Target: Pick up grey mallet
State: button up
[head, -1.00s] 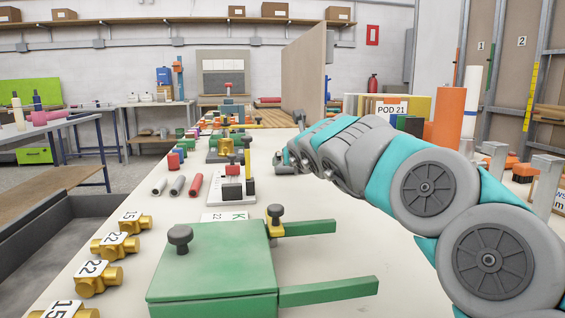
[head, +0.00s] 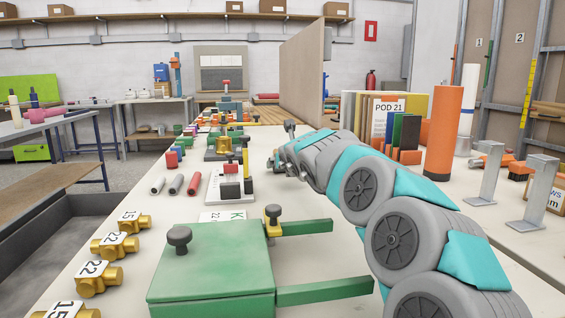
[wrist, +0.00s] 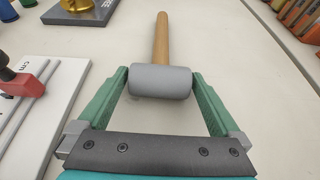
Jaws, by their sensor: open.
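The grey mallet (wrist: 160,82) lies on the pale bench top in the wrist view. Its grey cylindrical head is nearest me and lies crosswise. Its wooden handle (wrist: 161,38) points away, up the picture. My gripper (wrist: 160,77) is open, with one green finger on each side of the mallet head, close to its two ends. I cannot tell whether either finger touches the head. In the head view my gripper (head: 279,163) is low over the bench, beyond my arm. I cannot make out the mallet there.
Left of the gripper is a white board with a red clamp-like part (wrist: 24,82) and rods. A grey base with a brass piece (wrist: 78,8) lies beyond it. In the head view, a green box (head: 210,262) stands in front and an orange cylinder (head: 443,133) stands right.

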jog(key=shift+r, duration=0.1)
grip_shut()
dwell(0.7)
jog(key=shift+r, duration=0.1)
jog(key=shift+s+r+p, duration=0.1)
jog(key=shift+r+p, duration=0.35)
jog(key=shift+r, duration=1.25)
jog(key=shift+s+d+b, duration=0.15)
jog(key=shift+s+b, duration=0.1)
jog(key=shift+s, duration=0.45)
jog(key=shift+s+d+b, duration=0.15)
jog(key=shift+s+b, duration=0.1)
jog(key=shift+s, duration=0.4)
jog(key=s, duration=0.4)
jog(key=s+d+r+b, duration=0.1)
jog(key=s, duration=0.3)
jog(key=s+d+b, duration=0.1)
jog(key=s, duration=0.3)
jog(key=shift+d+r, duration=0.15)
jog(key=shift+d, duration=0.1)
jog(key=shift+s+r, duration=0.1)
jog(key=shift+s, duration=0.35)
